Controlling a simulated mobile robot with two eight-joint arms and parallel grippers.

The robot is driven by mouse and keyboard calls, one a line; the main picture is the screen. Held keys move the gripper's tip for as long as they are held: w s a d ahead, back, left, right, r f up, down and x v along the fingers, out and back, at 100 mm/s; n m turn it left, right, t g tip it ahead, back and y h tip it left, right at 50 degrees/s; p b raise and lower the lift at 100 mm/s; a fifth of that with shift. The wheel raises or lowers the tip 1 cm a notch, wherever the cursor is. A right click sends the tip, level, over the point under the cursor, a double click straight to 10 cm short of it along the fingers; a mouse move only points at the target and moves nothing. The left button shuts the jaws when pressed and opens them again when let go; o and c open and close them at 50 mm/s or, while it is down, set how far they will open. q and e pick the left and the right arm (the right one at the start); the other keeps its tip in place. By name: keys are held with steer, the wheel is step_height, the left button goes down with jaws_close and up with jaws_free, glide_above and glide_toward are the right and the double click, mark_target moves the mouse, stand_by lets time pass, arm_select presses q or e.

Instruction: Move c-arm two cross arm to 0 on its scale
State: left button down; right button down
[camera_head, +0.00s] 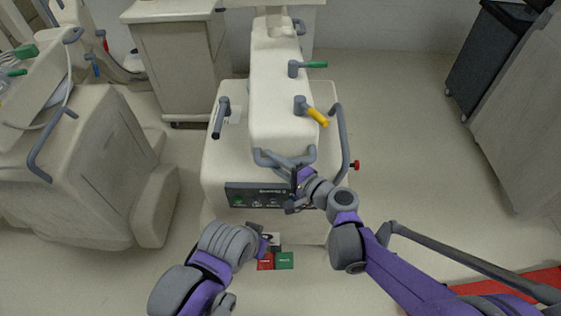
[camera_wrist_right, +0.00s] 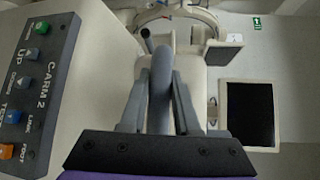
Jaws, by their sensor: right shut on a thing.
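The c-arm two (camera_head: 221,160) is a cream-coloured unit in the middle of the head view. Its cross arm (camera_head: 280,95) is a long cream beam pointing towards me, with a grey bar handle (camera_head: 262,158) at the near end. My right gripper (camera_head: 297,174) is at this handle. In the right wrist view its fingers (camera_wrist_right: 160,88) are shut on the grey handle bar (camera_wrist_right: 161,62). The panel (camera_wrist_right: 38,85) there reads "C-ARM 2". I cannot make out the scale. My left gripper (camera_head: 264,243) is low in front of the unit, its fingers too small to read.
A green-handled lever (camera_head: 316,64) and a yellow-handled lever (camera_head: 318,117) stick out from the beam's right side. Red (camera_head: 265,262) and green (camera_head: 284,261) pedals lie on the floor. Another cream machine (camera_head: 90,160) stands left.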

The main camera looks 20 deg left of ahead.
steer(key=shift+s+a, duration=0.5)
steer(key=shift+a, duration=0.3)
steer(key=c, duration=0.7)
jaws_free()
steer(key=shift+o, duration=0.2)
steer(key=shift+d, duration=0.25)
steer(key=shift+w, duration=0.1)
steer(key=shift+d, duration=0.15)
steer(key=v, duration=1)
steer(key=shift+s+d+b, duration=0.15)
steer(key=shift+s+b, duration=0.1)
steer(key=shift+b, duration=0.1)
steer(key=shift+r, duration=0.15)
